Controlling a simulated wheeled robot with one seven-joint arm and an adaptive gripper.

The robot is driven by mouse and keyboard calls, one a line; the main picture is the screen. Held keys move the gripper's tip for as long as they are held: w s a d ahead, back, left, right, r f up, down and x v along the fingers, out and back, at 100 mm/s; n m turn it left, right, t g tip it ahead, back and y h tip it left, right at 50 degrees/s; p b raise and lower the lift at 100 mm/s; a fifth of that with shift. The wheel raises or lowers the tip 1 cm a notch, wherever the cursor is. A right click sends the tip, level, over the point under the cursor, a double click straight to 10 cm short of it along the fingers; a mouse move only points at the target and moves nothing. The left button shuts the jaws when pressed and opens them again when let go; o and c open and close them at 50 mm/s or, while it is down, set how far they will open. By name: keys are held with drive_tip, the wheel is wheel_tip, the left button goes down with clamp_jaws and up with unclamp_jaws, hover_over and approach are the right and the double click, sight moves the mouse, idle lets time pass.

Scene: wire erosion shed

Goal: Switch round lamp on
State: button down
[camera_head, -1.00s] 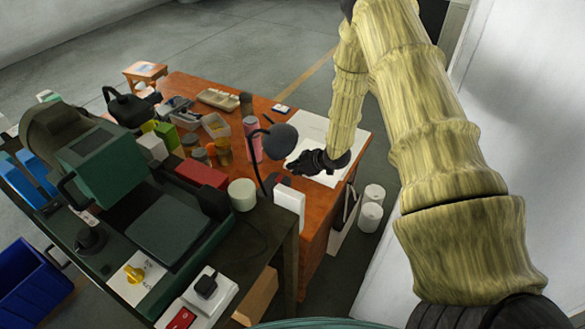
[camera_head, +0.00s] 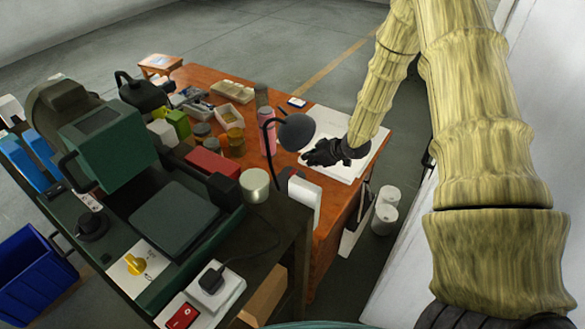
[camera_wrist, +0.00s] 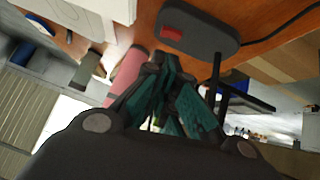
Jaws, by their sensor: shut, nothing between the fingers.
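The lamp has a dark round head (camera_head: 296,132) on a thin curved black stem (camera_head: 268,158). My gripper (camera_head: 316,154) is beside the lamp head, over the white sheets. In the wrist view my gripper's fingers (camera_wrist: 163,62) are shut and empty, pointing toward the base, seemingly apart from the switch. The switch position is unclear.
A pink bottle (camera_head: 268,138) stands close to the stem. A white upright box (camera_head: 304,200) and a cream round tin (camera_head: 255,186) are nearby. A second red switch (camera_head: 183,315) sits on a white block in front. White sheets (camera_head: 345,160) cover the desk's right end.

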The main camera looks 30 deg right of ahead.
sight(296, 171)
drive_tip(key=shift+s+d, duration=0.1)
drive_tip(key=shift+d, duration=0.1)
idle(0.3)
drive_tip(key=shift+b+x, duration=3.2)
drive_tip(key=shift+x, duration=1.8)
